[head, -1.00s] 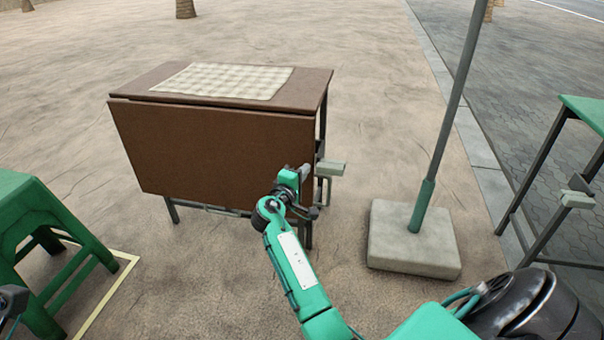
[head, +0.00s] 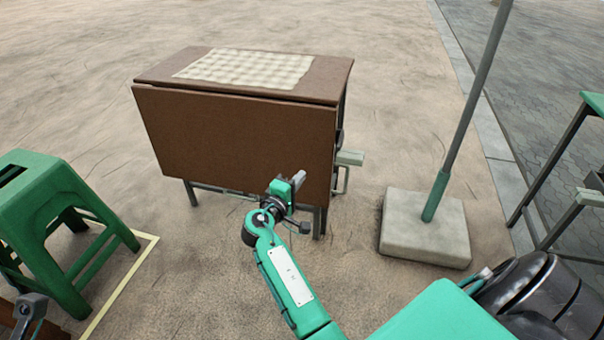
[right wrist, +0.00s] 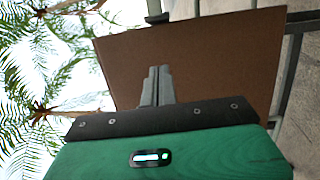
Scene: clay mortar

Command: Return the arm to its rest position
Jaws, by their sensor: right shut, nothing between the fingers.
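My right arm reaches up from the bottom of the head view. Its right gripper (head: 299,179) is in front of the lower right part of the brown table's hanging front panel (head: 235,140). In the right wrist view the two grey fingers (right wrist: 156,86) lie side by side, shut with nothing between them, with the brown panel (right wrist: 215,60) behind them. I cannot tell whether the fingertips touch the panel. A dark piece of what looks like my left arm (head: 32,310) shows at the bottom left corner; its gripper's fingers cannot be made out.
A checked cloth (head: 246,68) lies on the table top. A green stool (head: 60,215) stands at left, beside a pale line on the ground. A pole on a concrete block (head: 425,230) stands at right. A green-topped frame (head: 592,102) is at far right. Open ground lies between.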

